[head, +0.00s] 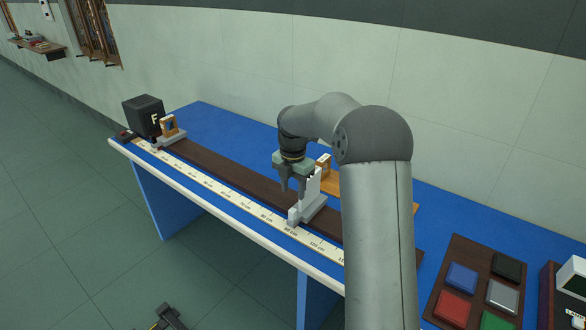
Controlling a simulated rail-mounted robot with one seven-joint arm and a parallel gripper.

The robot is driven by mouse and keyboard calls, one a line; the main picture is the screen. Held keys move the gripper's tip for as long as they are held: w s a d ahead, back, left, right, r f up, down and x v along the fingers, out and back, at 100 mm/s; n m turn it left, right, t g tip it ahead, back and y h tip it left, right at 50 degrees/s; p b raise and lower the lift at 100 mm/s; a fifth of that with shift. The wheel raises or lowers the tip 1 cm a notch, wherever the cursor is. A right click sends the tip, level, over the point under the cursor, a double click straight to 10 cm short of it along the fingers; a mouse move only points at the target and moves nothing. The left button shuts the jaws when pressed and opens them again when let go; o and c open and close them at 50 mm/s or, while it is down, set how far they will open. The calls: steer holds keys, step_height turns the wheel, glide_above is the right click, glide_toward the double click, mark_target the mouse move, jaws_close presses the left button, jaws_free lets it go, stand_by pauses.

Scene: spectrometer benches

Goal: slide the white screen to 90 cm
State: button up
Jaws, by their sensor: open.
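The white screen (314,184) stands upright on a pale grey carriage (312,209) on the dark rail (225,180). A pale scale (215,191) with cm marks runs along the rail's front. The carriage's front end is at the scale, close to a label that seems to read 90 cm; the exact reading is too small to tell. My gripper (292,188) points down just left of the screen, at about its height. Its jaws are open and empty. Whether a finger touches the screen cannot be told.
A black box marked F (143,114) and an orange-framed holder (169,127) stand at the rail's far left end. Another orange-framed piece (324,162) is behind my gripper, by an orange-brown board (330,181). A tray of coloured blocks (447,277) lies at right.

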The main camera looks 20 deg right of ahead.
step_height(320, 180, up, 8)
stand_by(0.6)
steer(key=s+a+f+m, duration=0.1)
steer(key=s+a+m, duration=0.1)
steer(key=s+m, duration=0.6)
steer(key=s+a+f+m, duration=0.2)
steer(key=s+m, duration=0.6)
steer(key=s, duration=0.8)
steer(key=s+a+f+m, duration=0.2)
steer(key=s+a+m, duration=0.2)
steer(key=s+m, duration=0.4)
steer(key=s, duration=0.4)
steer(key=shift+a+m, duration=0.15)
steer(key=shift+m, duration=0.25)
